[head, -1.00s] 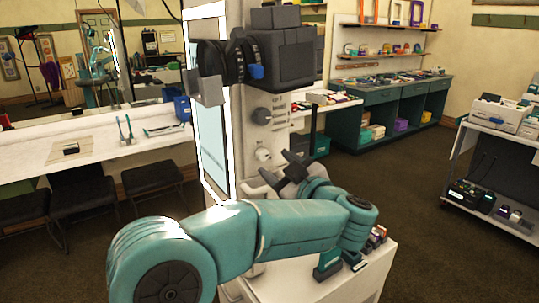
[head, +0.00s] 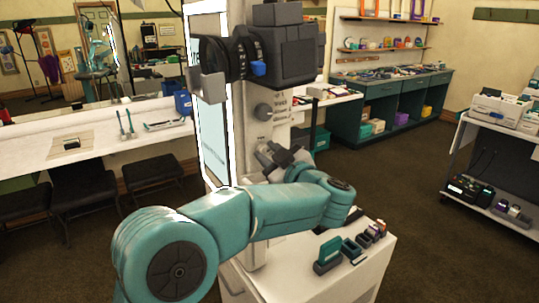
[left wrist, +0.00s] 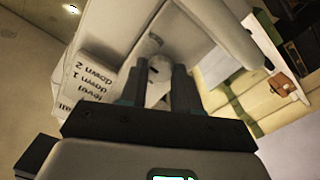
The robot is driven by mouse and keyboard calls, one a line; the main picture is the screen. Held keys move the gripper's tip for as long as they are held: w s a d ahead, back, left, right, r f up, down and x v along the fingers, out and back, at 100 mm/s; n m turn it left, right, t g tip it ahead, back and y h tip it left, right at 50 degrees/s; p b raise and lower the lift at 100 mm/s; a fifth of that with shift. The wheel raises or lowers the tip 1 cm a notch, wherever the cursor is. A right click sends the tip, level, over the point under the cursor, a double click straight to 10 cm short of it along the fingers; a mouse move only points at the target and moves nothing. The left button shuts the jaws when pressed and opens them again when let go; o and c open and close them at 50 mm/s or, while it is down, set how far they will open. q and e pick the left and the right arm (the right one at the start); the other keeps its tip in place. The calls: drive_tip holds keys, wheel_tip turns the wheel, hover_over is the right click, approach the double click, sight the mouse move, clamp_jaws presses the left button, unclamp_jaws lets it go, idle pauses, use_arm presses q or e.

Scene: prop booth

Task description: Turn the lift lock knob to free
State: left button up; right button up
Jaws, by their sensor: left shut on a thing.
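The pale round lift lock knob (left wrist: 158,92) is on the front of the white column (head: 246,120). My right gripper is not in view.
A dark box-shaped unit (head: 282,55) juts from the column above my left arm. A white surface (head: 325,275) below holds several small dark and teal items. A white counter (head: 95,150) is at left, a shelved cart (head: 495,170) at right. Open floor lies between.

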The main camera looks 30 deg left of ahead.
use_arm(q)
drive_tip(key=shift+f, duration=0.1)
drive_tip(key=n+b, duration=0.3)
drive_tip(key=shift+f, duration=0.2)
drive_tip(key=n+b, duration=0.5)
drive_tip(key=n, duration=0.1)
drive_tip(key=shift+n+b, duration=0.3)
drive_tip(key=shift+b, duration=0.1)
drive_tip(key=n+b, duration=0.3)
drive_tip(key=n, duration=0.1)
drive_tip(key=shift+d+n+y, duration=0.1)
drive_tip(key=shift+n+y, duration=0.2)
drive_tip(key=shift+r+n+b, duration=0.2)
drive_tip(key=shift+n+b, duration=0.95)
drive_tip(key=shift+n, duration=0.75)
drive_tip(key=o, duration=1.1)
drive_tip(key=shift+w, duration=0.1)
drive_tip(key=shift+c, duration=0.2)
